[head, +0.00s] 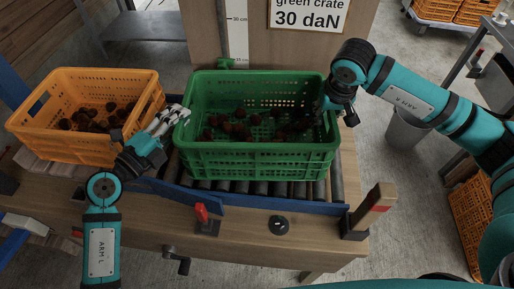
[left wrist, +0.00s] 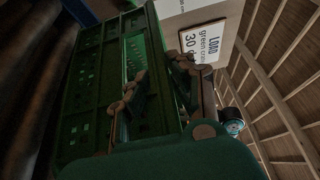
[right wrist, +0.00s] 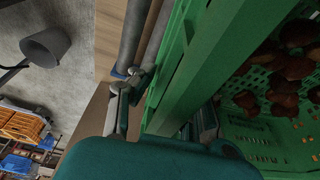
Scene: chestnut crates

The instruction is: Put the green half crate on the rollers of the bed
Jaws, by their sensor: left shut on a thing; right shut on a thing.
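The green half crate (head: 262,158) is upright over the roller bed (head: 258,188), with chestnuts inside; I cannot tell if its base touches the rollers. My left gripper (head: 176,114) is shut on the crate's left end at the rim. In the left wrist view, its fingers (left wrist: 155,92) straddle the green wall (left wrist: 85,85). My right gripper (head: 328,102) is shut on the crate's right end, its fingers partly hidden in the head view. The right wrist view shows the green rim (right wrist: 205,55) between its fingers (right wrist: 165,105).
An orange crate (head: 62,142) of chestnuts stands left of the green one. A blue rail (head: 270,205) runs along the bed's front, with a wooden post (head: 376,206) at its right end. A backboard with a load sign (head: 308,14) rises behind. A grey bin (head: 405,130) stands right.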

